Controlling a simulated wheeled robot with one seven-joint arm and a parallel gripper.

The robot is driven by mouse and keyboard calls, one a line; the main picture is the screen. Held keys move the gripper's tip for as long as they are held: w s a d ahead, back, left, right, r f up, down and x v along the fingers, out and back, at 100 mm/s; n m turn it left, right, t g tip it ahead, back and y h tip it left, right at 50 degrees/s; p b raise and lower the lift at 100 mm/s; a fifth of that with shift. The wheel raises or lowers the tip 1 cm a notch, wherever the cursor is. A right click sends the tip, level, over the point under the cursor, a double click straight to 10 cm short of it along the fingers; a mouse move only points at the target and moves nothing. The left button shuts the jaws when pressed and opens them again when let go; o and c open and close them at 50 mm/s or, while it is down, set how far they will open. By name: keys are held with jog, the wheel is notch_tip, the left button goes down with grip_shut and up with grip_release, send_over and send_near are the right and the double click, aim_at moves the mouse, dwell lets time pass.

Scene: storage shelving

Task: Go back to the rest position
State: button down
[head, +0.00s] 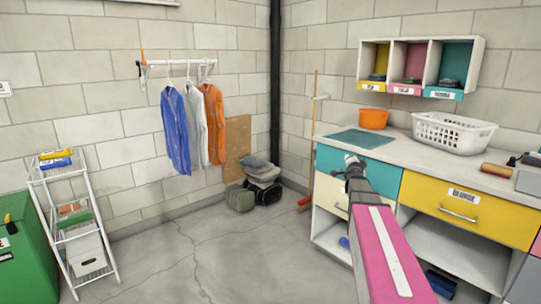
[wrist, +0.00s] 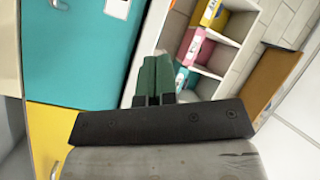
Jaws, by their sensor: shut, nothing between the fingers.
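My gripper (head: 352,160) is at the end of my arm, which reaches up from the lower right in the head view. It is in front of the counter's teal and cream drawers and apart from them as far as I can tell. In the wrist view the two green fingers (wrist: 156,75) are together, with nothing held between them. The gripper's small size in the head view hides the finger detail there.
The counter (head: 400,150) at right bears a teal mat (head: 358,138), an orange bucket (head: 373,119) and a white basket (head: 452,133). A wall cubby (head: 445,60) hangs above. A white rack (head: 108,243) and green bin (head: 28,250) stand at left. The middle floor is clear.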

jog(key=s+a+f+n+g+y, duration=0.3)
jog(key=s+a+f+n+y, duration=0.25)
jog(key=a+f, duration=0.35)
jog(key=s+a+f+n+g+y, duration=0.4)
jog(key=s+a+f+n, duration=0.15)
jog(key=a+f, duration=0.35)
jog(key=s+a+f+n+g+h, duration=0.1)
jog(key=s+f+g, duration=0.4)
jog(key=s, duration=0.6)
jog(key=s+a+f+n+g+h, duration=0.1)
jog(key=s+f+g, duration=0.4)
jog(key=s, duration=0.6)
jog(key=shift+s+a+f+n+h, duration=0.25)
jog(key=shift+a+f+n+h, duration=0.25)
jog(key=shift+n, duration=0.7)
jog(key=shift+d, duration=0.1)
